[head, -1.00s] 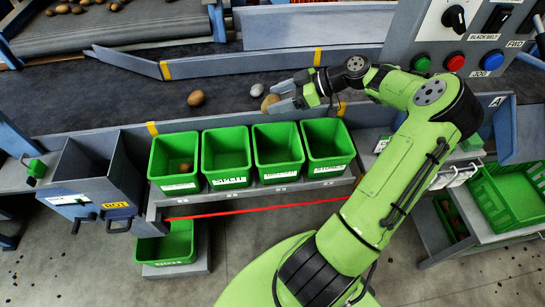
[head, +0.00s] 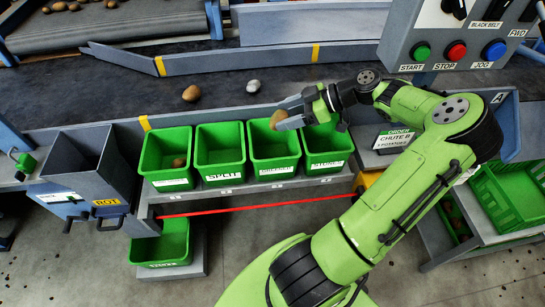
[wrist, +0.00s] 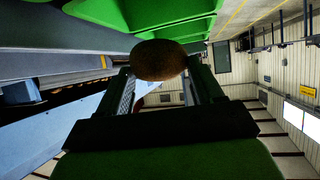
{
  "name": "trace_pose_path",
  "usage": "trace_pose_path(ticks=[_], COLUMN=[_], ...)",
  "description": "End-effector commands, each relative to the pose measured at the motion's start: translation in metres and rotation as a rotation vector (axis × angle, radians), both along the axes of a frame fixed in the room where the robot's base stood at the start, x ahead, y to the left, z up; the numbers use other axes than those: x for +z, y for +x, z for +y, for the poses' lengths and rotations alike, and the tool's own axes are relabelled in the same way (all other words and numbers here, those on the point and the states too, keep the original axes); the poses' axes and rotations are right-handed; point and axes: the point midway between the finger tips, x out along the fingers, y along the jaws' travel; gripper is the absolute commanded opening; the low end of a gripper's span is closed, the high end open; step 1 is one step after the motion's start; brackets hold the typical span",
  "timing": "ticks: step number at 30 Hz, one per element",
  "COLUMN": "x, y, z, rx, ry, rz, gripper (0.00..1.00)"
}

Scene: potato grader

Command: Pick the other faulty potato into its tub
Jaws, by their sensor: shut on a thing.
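My gripper (head: 286,121) is shut on a brown potato (head: 278,117), held at the fingertips above the far rim of the third green tub (head: 275,168). The held potato also shows in the wrist view (wrist: 158,60), between the two fingers. The leftmost green tub (head: 167,174) has a brown potato (head: 178,162) inside. The second tub (head: 220,171), which seems to be labelled SPLIT, looks empty. The fourth tub (head: 327,161) is partly behind my gripper. The labels on the other tubs are too small to read surely.
A brown potato (head: 191,93) and a greyish one (head: 253,86) lie on the dark belt (head: 120,95). A grey ROT bin (head: 85,180) stands left of the tubs, and another green tub (head: 163,247) sits below. The button panel (head: 455,48) is at upper right.

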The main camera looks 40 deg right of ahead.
Motion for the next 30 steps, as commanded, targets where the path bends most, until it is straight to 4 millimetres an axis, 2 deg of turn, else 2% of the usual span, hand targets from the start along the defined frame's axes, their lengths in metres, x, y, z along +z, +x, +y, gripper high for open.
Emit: trace_pose_path(ticks=[7,8,13,23,26,30], x=[-0.002,-0.001,-0.001,0.004,0.023,0.060], y=[0.000,0.000,0.000,0.000,0.000,0.000], z=[0.000,0.000,0.000,0.000,0.000,-0.001], rx=[0.001,0.001,0.001,0.000,0.000,0.001], ry=[-0.001,-0.001,-0.001,-0.002,-0.004,-0.005], rz=[-0.001,-0.001,-0.001,-0.002,-0.002,-0.002], gripper=[0.34,0.69,0.95,0.96,0.96,0.96])
